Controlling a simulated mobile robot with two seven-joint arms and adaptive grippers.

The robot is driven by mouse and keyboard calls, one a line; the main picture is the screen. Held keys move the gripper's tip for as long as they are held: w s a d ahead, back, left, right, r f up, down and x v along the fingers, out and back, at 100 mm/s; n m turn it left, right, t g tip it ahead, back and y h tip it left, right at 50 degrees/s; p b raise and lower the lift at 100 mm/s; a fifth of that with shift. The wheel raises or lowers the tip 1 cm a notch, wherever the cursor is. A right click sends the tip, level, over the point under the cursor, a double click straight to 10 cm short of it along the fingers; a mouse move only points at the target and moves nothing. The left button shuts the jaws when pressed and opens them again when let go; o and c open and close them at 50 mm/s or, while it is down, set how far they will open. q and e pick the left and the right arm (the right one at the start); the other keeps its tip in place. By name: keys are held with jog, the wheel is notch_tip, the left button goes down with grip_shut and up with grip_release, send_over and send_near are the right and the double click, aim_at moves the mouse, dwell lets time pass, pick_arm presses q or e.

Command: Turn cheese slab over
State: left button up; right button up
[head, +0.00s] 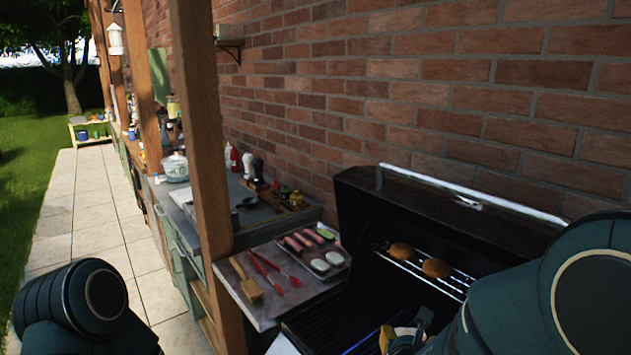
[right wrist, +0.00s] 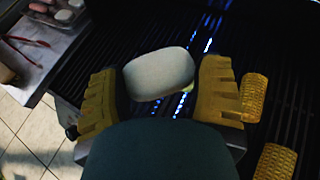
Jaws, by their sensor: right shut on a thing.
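A white, rounded cheese slab (right wrist: 158,73) shows between the yellow-padded fingers of my right gripper (right wrist: 160,88) in the right wrist view. The gripper is shut on it, over the dark grill grate (right wrist: 285,60). In the head view my right gripper (head: 405,338) is at the bottom edge over the grill, partly hidden by my arm. My left gripper is out of view; only part of my left arm shows at the lower left.
Two buns (head: 435,268) sit on the grill's upper rack (head: 452,283). Corn cobs (right wrist: 255,97) lie right of the gripper. A tray (head: 338,271) with sausages and two white slabs (head: 320,265) stands on the side shelf, beside red tongs (head: 272,267) and a wooden-handled brush (head: 246,281).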

jog(key=shift+s+a+r+n+y, duration=0.2)
jog(key=shift+n+y, duration=0.1)
jog(key=shift+y, duration=0.1)
jog(key=w+a+r, duration=0.1)
jog(key=w+a, duration=0.1)
jog(key=a, duration=0.7)
jog(key=w+a+r, duration=0.1)
jog(key=w+a, duration=0.1)
jog(key=a, duration=0.7)
jog(key=s+d+f+m+g+h+b, duration=0.1)
jog(key=s+d+f+m+g+h, duration=0.15)
jog(key=d+m+h, duration=0.35)
jog(key=s+d+f+m+g+h, duration=0.2)
jog(key=d+f+m+g, duration=0.15)
jog(key=d, duration=0.45)
jog(key=shift+g, duration=0.5)
jog(key=f, duration=0.2)
jog(key=f+b, duration=0.1)
jog(key=f, duration=0.3)
jog(key=shift+d+f, duration=0.25)
jog(key=shift+f, duration=0.05)
jog(key=shift+w+f+b, duration=0.1)
jog(key=shift+f+b, duration=0.5)
jog(key=shift+f, duration=1.5)
jog(key=shift+r, duration=0.1)
